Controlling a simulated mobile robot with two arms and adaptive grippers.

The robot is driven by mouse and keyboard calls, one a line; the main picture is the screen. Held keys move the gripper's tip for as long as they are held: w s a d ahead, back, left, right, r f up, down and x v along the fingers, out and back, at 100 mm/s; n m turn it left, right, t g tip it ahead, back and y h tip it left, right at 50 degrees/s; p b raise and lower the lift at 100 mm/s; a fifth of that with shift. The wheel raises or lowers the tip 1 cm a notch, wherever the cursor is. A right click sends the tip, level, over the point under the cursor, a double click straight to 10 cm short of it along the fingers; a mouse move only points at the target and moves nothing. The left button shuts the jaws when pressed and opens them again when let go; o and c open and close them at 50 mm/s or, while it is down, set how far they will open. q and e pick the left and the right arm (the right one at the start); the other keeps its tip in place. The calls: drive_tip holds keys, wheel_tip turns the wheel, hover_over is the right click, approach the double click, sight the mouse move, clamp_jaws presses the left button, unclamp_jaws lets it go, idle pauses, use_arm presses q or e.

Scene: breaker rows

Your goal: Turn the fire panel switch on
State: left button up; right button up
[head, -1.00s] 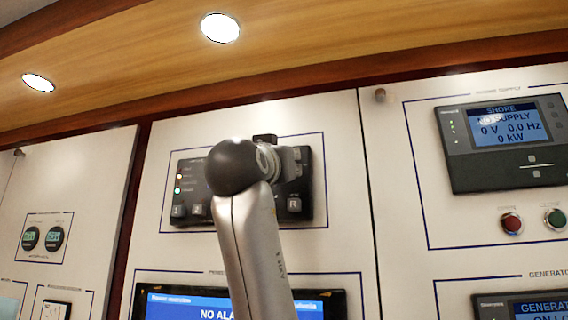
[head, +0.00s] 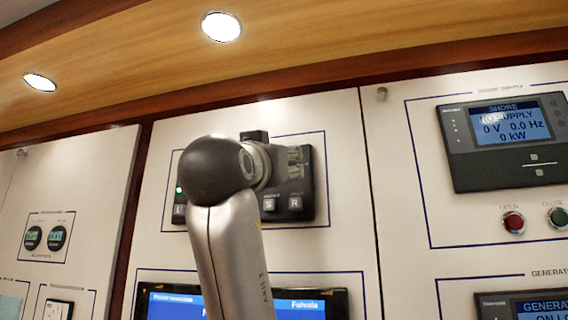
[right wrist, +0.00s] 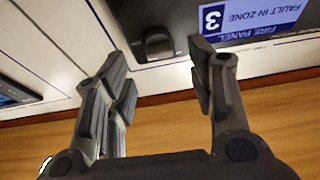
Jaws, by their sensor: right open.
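The likely fire panel switch is a dark rotary knob (right wrist: 160,45) on a black plate in the right wrist view. It sits beside a blue screen (right wrist: 258,18) reading "FIRE PANEL FAULT IN ZONE 3", seen upside down. My right gripper (right wrist: 157,54) is open and empty, with one finger on each side of the knob in the picture. I cannot tell whether it touches it. My left gripper is not in view.
In the head view a blue display (head: 245,302) lies below the unit. A shore supply meter (head: 510,140), a red button (head: 513,222) and a green button (head: 557,216) are on the right panel. Two round gauges (head: 44,237) are at left. A wooden soffit (head: 330,50) runs above.

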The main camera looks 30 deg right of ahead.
drive_tip(key=v, duration=0.7)
drive_tip(key=shift+w, duration=0.1)
idle(0.4)
